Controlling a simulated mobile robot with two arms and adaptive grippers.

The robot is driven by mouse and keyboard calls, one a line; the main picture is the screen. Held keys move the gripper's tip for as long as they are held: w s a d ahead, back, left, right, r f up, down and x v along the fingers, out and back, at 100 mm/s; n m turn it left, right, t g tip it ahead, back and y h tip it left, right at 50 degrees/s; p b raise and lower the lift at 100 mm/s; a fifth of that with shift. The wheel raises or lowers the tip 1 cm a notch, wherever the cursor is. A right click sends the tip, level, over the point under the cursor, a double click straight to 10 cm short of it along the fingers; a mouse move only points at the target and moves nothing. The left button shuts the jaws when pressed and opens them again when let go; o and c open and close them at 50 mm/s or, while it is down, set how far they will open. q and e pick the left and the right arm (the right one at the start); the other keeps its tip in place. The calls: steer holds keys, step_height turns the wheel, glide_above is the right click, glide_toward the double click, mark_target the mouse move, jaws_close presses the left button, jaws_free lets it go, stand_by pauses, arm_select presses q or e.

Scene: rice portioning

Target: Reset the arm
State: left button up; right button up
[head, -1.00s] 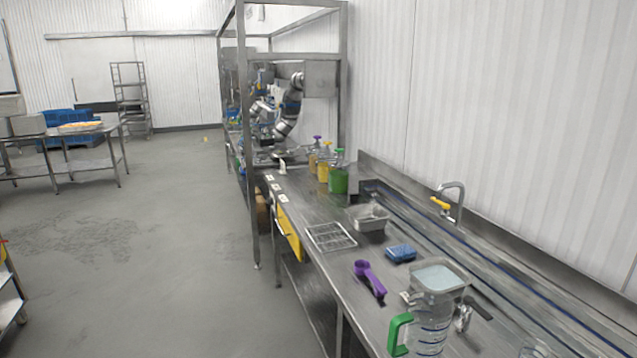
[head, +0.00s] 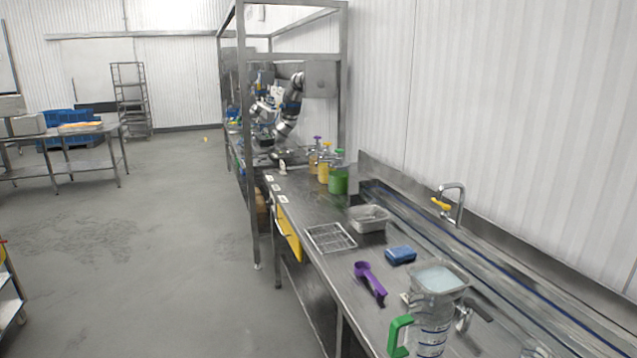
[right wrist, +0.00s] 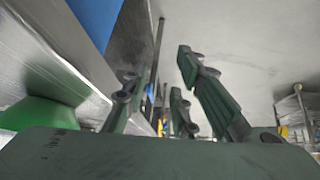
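Neither of my grippers shows in the head view. In the right wrist view my right gripper (right wrist: 157,78) is seen from behind its dark green palm. Its fingers stand apart with a clear gap, and nothing is visible between them. A green shape at the left edge and a blue surface at the top left lie outside the fingers; I cannot tell what they are. My left gripper is not shown.
A steel counter (head: 340,277) holds a purple scoop (head: 369,282), blue sponge (head: 400,254), wire rack (head: 330,238), steel pan (head: 369,219), green-handled jug (head: 432,330) and coloured bottles. A metal frame (head: 250,180) surrounds another robot arm (head: 288,118).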

steer(key=s+f+g, duration=0.1)
steer(key=s+g, duration=0.3)
steer(key=s, duration=0.2)
step_height(320, 180, down, 29)
steer(key=s+d, duration=0.1)
steer(key=s, duration=0.2)
steer(key=s+d+f+g+h, duration=0.1)
steer(key=s+d+f+g, duration=0.1)
steer(key=s+f, duration=1.2)
steer(key=shift+s+d+f+b, duration=0.35)
steer(key=shift+s+d+b, duration=0.1)
steer(key=shift+s, duration=0.5)
